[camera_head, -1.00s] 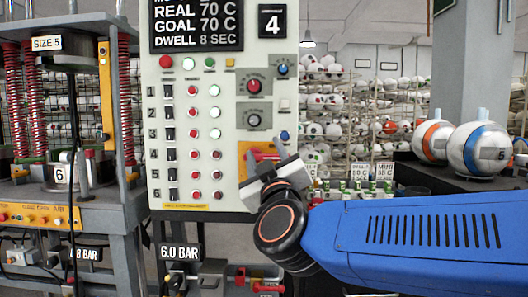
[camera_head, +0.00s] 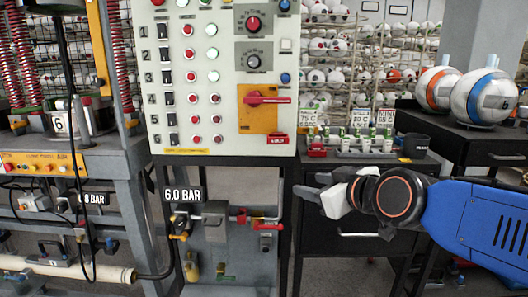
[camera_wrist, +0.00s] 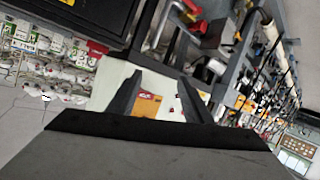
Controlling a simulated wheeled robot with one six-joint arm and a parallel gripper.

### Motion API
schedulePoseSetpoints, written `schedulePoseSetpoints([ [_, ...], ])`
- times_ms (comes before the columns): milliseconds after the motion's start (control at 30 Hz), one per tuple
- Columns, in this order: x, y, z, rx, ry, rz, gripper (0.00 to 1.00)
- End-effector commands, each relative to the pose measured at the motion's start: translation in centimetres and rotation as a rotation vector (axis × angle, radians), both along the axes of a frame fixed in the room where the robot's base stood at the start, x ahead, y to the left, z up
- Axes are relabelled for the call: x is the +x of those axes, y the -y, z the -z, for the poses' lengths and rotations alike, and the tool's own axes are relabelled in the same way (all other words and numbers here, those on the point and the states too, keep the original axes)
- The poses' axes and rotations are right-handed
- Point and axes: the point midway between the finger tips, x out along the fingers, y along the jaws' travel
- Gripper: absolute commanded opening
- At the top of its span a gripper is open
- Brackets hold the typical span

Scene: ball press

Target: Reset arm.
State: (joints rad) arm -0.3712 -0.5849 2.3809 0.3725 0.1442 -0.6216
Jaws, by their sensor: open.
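My blue arm reaches in from the right in the head view. My gripper (camera_head: 322,192) is open and empty, in front of the dark drawer cabinet and to the lower right of the control panel. In the wrist view my gripper (camera_wrist: 165,98) shows its two dark fingers apart, with the pale panel and its orange plate seen between them in the background. The control panel (camera_head: 225,130) stands upright with rows of switches and lit buttons. A red rotary handle (camera_head: 267,99) sits on its orange plate. The gripper touches nothing that I can see.
A press frame (camera_head: 100,160) with red springs stands at the left. A dark cabinet (camera_head: 345,237) is close behind my gripper. Two balls (camera_head: 484,97) rest on a dark bench at the right. Valves and a 6.0 BAR sign (camera_head: 183,194) hang below the panel.

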Motion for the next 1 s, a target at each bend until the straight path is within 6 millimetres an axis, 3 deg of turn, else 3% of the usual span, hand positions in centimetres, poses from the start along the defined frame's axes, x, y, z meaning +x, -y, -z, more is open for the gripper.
schedulePoseSetpoints([
  [300,-9.1,10.3,12.0,-0.005,-0.485,0.254,0.46],
  [500,-15.5,15.3,16.8,-0.002,-0.721,0.461,0.46],
  [700,-18.5,17.2,18.6,-0.002,-0.818,0.561,0.46],
  [1000,-18.7,17.2,18.7,-0.001,-0.825,0.567,0.46],
])
